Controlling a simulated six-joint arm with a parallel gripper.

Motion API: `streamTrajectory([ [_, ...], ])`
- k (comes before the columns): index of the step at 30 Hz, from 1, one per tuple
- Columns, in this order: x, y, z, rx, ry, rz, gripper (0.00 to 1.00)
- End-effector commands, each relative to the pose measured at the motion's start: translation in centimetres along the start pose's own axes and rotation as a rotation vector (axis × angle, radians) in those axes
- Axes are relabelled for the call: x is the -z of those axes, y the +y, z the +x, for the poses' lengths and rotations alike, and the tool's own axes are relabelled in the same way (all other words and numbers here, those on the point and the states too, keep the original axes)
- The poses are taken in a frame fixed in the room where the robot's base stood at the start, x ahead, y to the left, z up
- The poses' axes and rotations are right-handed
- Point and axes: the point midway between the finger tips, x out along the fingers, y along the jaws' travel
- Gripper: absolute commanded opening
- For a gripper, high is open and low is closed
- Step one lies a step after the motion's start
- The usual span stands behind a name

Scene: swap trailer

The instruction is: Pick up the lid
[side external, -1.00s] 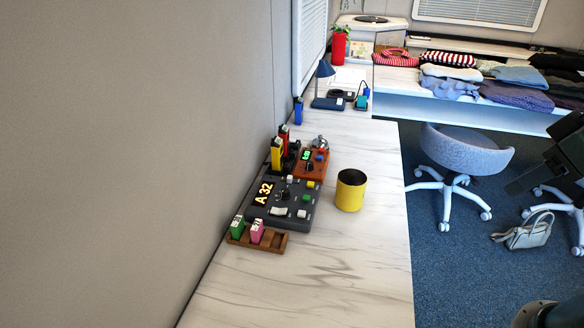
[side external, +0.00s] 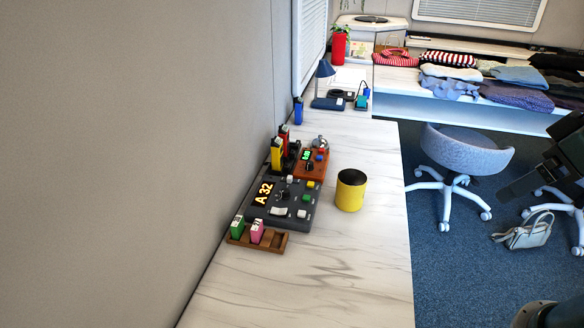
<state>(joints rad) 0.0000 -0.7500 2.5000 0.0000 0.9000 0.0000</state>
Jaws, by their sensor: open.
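A yellow canister (side external: 351,194) stands upright on the marble-look worktop, right of the grey control box. A black lid (side external: 351,177) appears to sit on its top. My gripper (side external: 507,192) is at the right edge of the side view, dark and partly cut off, over the floor in the picture. It is well to the right of the canister, open, and touches nothing on the worktop. Its fingertips are hard to make out.
A grey control box (side external: 282,203) reading "A 32", an orange box (side external: 311,163) and a wooden tray (side external: 270,241) with green and pink blocks stand left of the canister. A blue lamp (side external: 325,84) is farther back. The worktop's front is clear.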

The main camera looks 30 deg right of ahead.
Motion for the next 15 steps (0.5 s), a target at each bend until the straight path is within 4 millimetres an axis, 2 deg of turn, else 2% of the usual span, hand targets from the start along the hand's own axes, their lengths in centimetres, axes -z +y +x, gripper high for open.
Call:
streamTrajectory([
  [8,0.7,0.0,0.0,0.000,-0.003,-0.006,0.90],
  [11,1.6,0.1,0.1,0.000,-0.008,-0.014,0.90],
  [15,3.8,0.2,0.5,0.002,-0.017,-0.035,0.90],
])
